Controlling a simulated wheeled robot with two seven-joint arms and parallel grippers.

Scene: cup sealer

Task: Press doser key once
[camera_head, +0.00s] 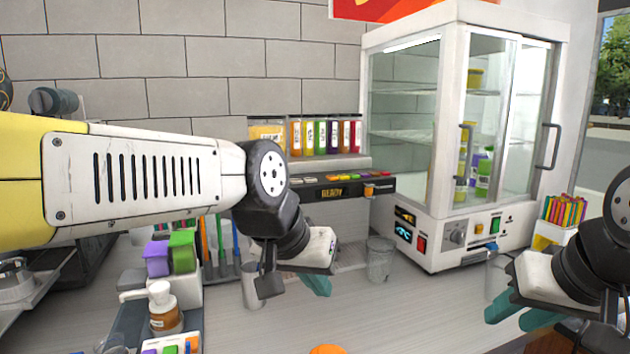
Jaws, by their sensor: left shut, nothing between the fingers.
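The doser (330,190) stands against the back wall, with a row of upright colored tubes (325,136) above it. Its dark front panel shows a "READY" display and a row of small colored keys (345,177), with an orange-red part at the right end. My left gripper (318,284) is shut and empty, below and in front of the panel, apart from the keys. My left arm crosses the left half of the view and hides part of the counter and wall. My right gripper (520,312) is at the lower right, away from the doser, with its teal fingers seemingly apart.
A clear cup (380,259) stands right of the doser's grated tray. A glass-doored cabinet (450,130) with knobs and switches fills the right. A pump bottle (163,308) and purple and green blocks (170,254) stand at left.

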